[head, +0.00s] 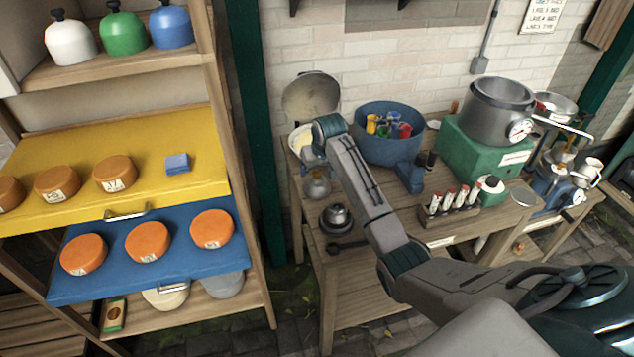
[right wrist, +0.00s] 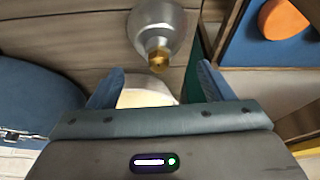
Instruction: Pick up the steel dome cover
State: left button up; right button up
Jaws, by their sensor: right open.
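The steel dome cover, rounded and grey with a brass knob, shows in the right wrist view (right wrist: 163,22) just beyond the fingertips. In the head view, it appears to be the small shiny dome (head: 318,186) at the left end of the wooden bench, below the end of my right arm. My right gripper (right wrist: 160,82) is open, with its two fingers apart and nothing held between them. A pale, cream-coloured surface shows behind the gap. In the head view, my right wrist (head: 329,128) hides much of the fingers. My left gripper is not in view.
A blue tub (head: 388,150) with coloured items stands right of my wrist. A small dark-based steel item (head: 336,216) sits in front of the dome. A pale bowl (head: 298,140) is behind it. The shelf (head: 215,70) with orange rounds stands left, across a gap.

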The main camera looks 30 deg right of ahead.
aim_at(318, 173)
jog(key=p+x, duration=0.2)
jog(key=x, duration=0.2)
jog(key=shift+s+f, duration=0.15)
jog(key=shift+f, duration=0.35)
jog(key=c, duration=1.1)
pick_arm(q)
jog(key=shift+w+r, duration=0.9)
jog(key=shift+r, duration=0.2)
pick_arm(e)
jog(key=shift+c, duration=0.3)
